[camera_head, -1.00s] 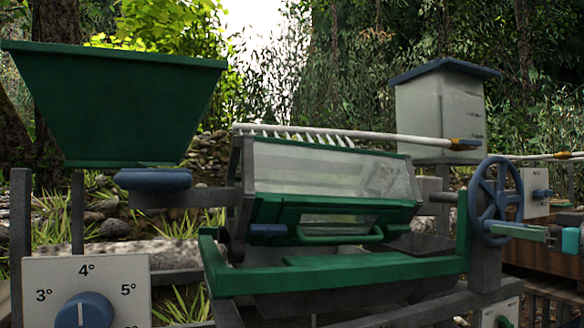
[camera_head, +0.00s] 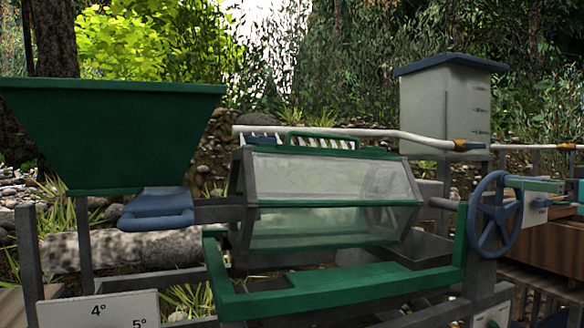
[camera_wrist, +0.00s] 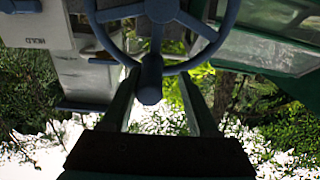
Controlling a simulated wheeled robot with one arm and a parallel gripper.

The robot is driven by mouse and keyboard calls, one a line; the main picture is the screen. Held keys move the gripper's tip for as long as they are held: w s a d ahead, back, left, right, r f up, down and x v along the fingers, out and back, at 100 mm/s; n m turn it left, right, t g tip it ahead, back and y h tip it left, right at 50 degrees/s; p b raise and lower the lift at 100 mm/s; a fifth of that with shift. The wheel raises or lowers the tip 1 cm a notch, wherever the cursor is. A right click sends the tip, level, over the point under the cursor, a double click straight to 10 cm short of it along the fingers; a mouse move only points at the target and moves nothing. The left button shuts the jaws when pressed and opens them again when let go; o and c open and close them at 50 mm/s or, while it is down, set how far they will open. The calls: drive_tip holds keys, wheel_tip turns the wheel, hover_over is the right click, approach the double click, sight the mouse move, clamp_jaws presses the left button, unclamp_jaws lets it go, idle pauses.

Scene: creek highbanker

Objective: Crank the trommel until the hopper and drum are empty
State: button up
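The green hopper (camera_head: 115,135) stands at left; its inside is hidden by its wall. A blue pull handle (camera_head: 155,210) shows under it. The trommel drum (camera_head: 325,178) has cloudy clear panels; I cannot tell what is inside. Its green-handled hatch (camera_head: 315,142) is at the top. The blue crank wheel (camera_head: 494,213) is on the drum's right end. My gripper (camera_head: 535,184) is at the wheel's upper right. In the wrist view, its fingers (camera_wrist: 160,75) straddle the blue crank knob (camera_wrist: 149,85), with a gap to the right finger.
A green-edged trough frame (camera_head: 340,292) lies below the drum. A white tank with a blue lid (camera_head: 445,105) stands behind, and a pale pipe (camera_head: 350,133) runs above the drum. A numbered dial plate (camera_head: 98,309) is at lower left. A wooden structure (camera_head: 545,245) is at right.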

drive_tip(key=shift+o, duration=1)
drive_tip(key=shift+a, duration=0.1)
drive_tip(key=shift+f, duration=0.1)
drive_tip(key=shift+s, duration=0.1)
drive_tip(key=b+v, duration=0.1)
drive_tip(key=v, duration=0.8)
drive_tip(key=shift+b, duration=0.4)
